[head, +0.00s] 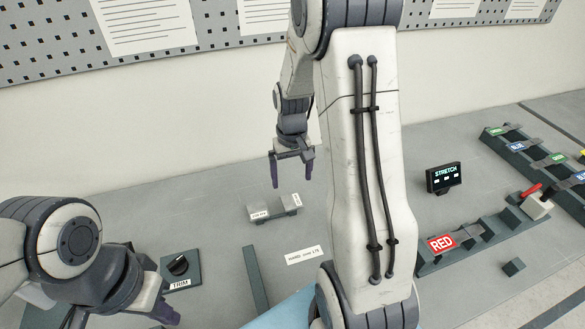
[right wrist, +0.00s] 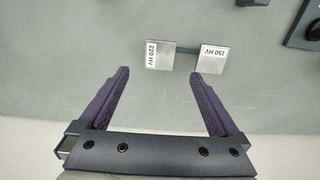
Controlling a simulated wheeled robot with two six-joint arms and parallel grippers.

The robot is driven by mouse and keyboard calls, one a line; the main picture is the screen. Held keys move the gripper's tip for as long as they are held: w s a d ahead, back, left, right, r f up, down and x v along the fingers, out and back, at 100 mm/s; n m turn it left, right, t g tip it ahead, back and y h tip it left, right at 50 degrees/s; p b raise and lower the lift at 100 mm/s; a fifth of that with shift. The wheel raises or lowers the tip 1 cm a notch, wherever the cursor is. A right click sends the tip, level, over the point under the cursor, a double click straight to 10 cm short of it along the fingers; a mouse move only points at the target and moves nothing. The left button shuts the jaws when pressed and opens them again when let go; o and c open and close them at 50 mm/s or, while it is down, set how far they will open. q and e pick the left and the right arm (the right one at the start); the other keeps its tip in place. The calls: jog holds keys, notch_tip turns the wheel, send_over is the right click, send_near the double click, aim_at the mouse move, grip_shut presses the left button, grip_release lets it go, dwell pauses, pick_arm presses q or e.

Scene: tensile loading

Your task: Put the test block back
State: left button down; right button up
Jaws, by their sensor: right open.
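Two pale metal test blocks stand on the bench, joined by a darker strip. One, labelled 220 HV, is on the left in the head view (head: 258,211) and in the right wrist view (right wrist: 163,54). The other, labelled 350 HV, is on the right (head: 291,201) and also shows in the right wrist view (right wrist: 209,58). My right gripper (head: 291,172) is open and empty, above and behind the blocks. In the right wrist view its fingers (right wrist: 160,88) are spread, with the blocks beyond the tips. My left gripper (head: 165,314) is at the bottom left, partly cut off; its jaw gap is unclear.
A TRIM knob box (head: 181,267) stands beside my left gripper. A label card (head: 303,255) and dark bar (head: 256,280) lie before the blocks. Right are a STRETCH display (head: 444,178), a RED rack (head: 468,243) and further racks (head: 530,150). My right arm hides the middle.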

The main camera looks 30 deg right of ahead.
jog(key=s+a+r+n, duration=0.2)
jog(key=s+a+r, duration=0.15)
jog(key=a, duration=0.45)
jog(key=s+a+r+n, duration=0.2)
jog(key=a+r, duration=0.2)
jog(key=a, duration=0.3)
jog(key=s+a+n, duration=0.3)
jog(key=s+a, duration=0.2)
jog(key=s, duration=0.2)
jog(key=s+a+r+n+y, duration=0.1)
jog(key=s+a+n, duration=0.2)
jog(key=s+a, duration=0.2)
jog(key=s, duration=0.3)
jog(key=shift+s+a+r, duration=0.25)
jog(key=shift+s+r, duration=0.05)
